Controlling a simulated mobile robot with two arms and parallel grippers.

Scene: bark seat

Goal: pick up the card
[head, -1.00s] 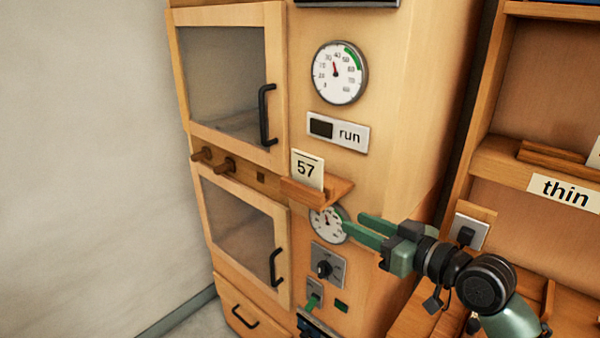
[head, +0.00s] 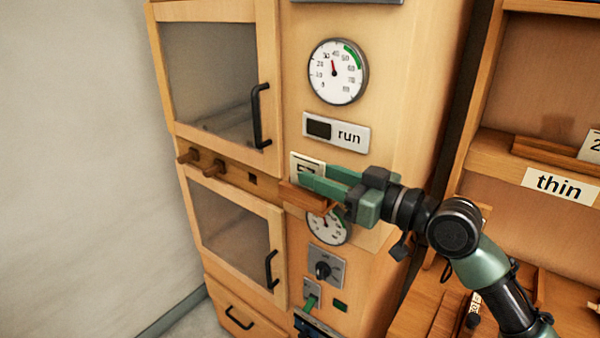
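The card (head: 307,162) is a small pale card standing in a slotted wooden holder (head: 297,195) on the front of the wooden cabinet. Its upper edge shows. Most of its face, marked 57 in the earlier view, is now behind a green finger. My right gripper (head: 314,173) reaches in from the right at the card. Its near finger crosses in front of the card, and its far finger shows just right of the card. The fingers look apart; whether they touch the card I cannot tell. My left gripper is not in view.
A dial (head: 338,71) and a run panel (head: 336,132) are above the holder. A lower dial (head: 327,228) and a knob (head: 325,267) are below. Wooden pegs (head: 200,160) and door handles (head: 261,115) stick out at left. A shelf labelled thin (head: 559,186) stands right.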

